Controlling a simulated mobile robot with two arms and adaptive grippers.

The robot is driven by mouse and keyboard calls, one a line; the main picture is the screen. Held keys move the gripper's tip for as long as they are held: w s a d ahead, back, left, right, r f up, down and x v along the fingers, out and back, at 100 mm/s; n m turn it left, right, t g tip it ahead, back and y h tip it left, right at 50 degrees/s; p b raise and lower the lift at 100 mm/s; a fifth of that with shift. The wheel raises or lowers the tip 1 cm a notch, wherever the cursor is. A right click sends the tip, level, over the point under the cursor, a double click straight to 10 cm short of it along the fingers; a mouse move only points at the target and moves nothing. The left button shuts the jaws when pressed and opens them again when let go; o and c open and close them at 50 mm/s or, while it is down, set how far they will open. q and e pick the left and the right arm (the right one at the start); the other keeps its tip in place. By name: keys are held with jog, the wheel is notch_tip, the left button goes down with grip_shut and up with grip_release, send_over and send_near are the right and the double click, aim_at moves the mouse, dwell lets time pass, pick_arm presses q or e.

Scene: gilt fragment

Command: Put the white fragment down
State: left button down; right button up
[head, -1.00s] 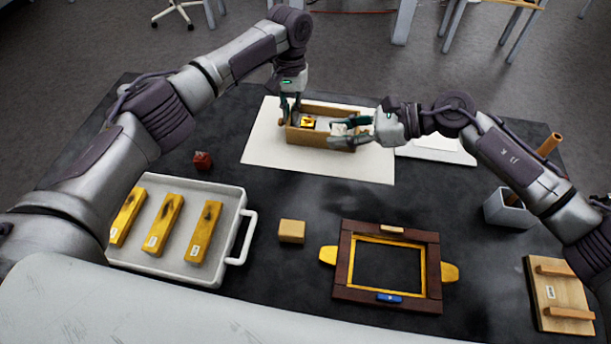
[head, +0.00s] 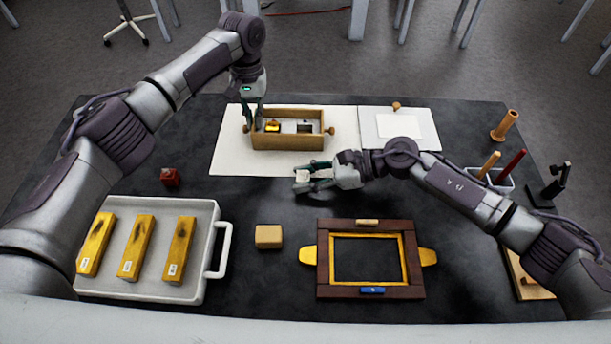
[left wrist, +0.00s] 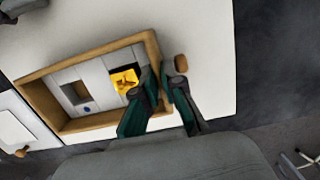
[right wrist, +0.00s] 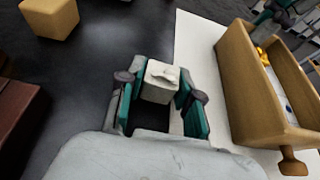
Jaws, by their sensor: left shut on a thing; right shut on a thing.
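The white fragment (right wrist: 160,82) is a small pale block, gripped between the fingers of my right gripper (right wrist: 157,95). In the head view the fragment (head: 301,175) is over the dark table at the front edge of the white sheet, in front of the box. I cannot tell whether it touches the table. My left gripper (head: 251,124) is shut on the left end wall of the wooden box (head: 285,143), beside its knob. Its fingers straddle that wall in the left wrist view (left wrist: 162,92).
The box holds a gold piece (left wrist: 124,80) and a square opening (left wrist: 75,92). A gold-lined frame (head: 370,292), a tan block (head: 269,237), a tray (head: 215,240) of gilt bars and a red cube (head: 170,177) stand nearer. Dark table around the fragment is clear.

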jog(key=o, duration=1)
jog(key=shift+f, duration=0.15)
